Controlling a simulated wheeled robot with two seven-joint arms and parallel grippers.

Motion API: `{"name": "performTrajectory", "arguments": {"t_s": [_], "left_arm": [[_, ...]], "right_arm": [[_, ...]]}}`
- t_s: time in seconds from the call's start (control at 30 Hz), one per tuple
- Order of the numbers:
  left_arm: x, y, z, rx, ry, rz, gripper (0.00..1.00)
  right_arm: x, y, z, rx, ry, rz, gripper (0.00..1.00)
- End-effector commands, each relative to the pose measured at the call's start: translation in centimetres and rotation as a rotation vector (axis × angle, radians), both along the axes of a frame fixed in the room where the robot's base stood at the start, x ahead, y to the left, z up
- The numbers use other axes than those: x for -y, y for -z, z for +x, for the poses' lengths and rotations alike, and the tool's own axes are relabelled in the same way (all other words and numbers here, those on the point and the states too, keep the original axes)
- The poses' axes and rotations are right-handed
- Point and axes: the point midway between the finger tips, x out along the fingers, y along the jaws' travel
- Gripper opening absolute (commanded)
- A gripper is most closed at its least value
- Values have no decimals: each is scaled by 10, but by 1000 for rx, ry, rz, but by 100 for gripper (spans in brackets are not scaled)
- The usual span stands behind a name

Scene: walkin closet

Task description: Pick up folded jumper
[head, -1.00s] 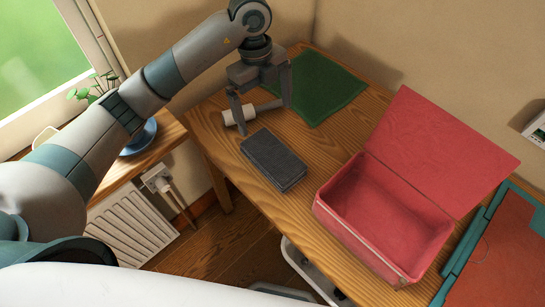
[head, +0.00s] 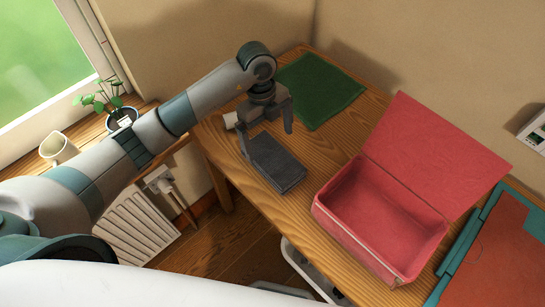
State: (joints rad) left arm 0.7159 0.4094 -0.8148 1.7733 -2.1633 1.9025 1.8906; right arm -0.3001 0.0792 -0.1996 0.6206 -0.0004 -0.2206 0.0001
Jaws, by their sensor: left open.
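The folded jumper appears to be the dark grey, flat, rectangular bundle (head: 279,168) on the wooden table, left of the red box. My left gripper (head: 267,138) is open over its far end, with one finger by its left side and the other beyond its far right corner. The gripper hides part of the far end. I cannot tell whether the fingers touch it. My right gripper is not in view.
An open red box (head: 381,220) with its lid raised stands to the right on the wooden table (head: 340,146). A green mat (head: 320,88) lies at the back. A white object (head: 230,120) is partly hidden behind my gripper. A potted plant (head: 121,119) stands far left.

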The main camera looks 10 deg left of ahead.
Motion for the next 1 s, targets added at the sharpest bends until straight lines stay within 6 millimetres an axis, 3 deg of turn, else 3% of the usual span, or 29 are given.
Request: {"name": "performTrajectory", "arguments": {"t_s": [0.23, 0.67, 1.0], "left_arm": [[4, 30, -3, -1, 1, 1, 100], [5, 36, -3, 0, 1, 0, 100], [9, 60, -6, -4, 0, 2, 100]], "right_arm": [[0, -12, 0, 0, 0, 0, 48], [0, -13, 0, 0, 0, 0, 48], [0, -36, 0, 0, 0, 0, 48]]}}
